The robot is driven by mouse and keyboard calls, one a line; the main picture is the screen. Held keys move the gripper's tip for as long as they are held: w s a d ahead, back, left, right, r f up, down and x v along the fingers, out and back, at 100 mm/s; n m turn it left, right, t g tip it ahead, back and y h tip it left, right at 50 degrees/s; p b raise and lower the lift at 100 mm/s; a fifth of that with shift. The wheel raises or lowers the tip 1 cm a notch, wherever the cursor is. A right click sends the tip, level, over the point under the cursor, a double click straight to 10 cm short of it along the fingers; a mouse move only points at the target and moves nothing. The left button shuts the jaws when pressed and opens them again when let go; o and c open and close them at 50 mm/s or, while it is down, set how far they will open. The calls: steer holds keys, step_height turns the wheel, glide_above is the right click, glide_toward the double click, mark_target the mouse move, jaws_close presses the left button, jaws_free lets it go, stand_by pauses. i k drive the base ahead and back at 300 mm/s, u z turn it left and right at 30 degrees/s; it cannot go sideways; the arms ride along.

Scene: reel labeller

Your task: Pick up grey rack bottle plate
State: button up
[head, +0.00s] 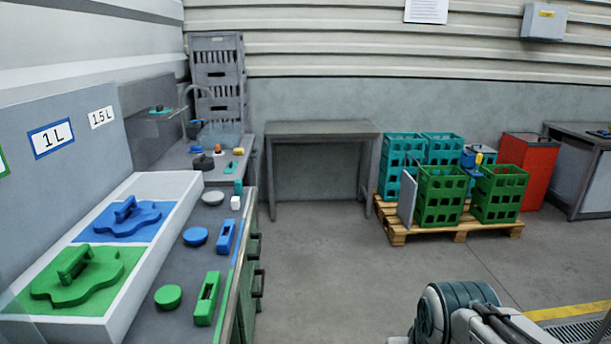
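No grey plate with a handle, like the green and blue ones in view, can be made out. A flat grey panel (407,198) leans upright against the crates at the pallet's left end; I cannot tell whether it is the grey rack bottle plate. A stack of grey crates (217,75) stands in the back left corner. A green shaped plate with a handle (85,277) and a blue one (125,222) lie in the white-edged tray (165,238) on the left bench. My gripper is not in view; part of my arm shows at the bottom right.
The left bench holds a green block (207,299), a blue block (225,237) and round pieces. A grey table (320,129) stands by the back wall. Green crates (441,196) and teal crates sit on a wooden pallet (461,234), near a red bin (529,169). The middle floor is clear.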

mark_target(213, 197)
steer(key=z, duration=0.25)
steer(key=i, duration=1.6)
steer(key=u, duration=0.35)
steer(key=i, duration=1.2)
steer(key=u, duration=1.8)
steer(key=i, duration=0.7)
steer(key=u, duration=0.55)
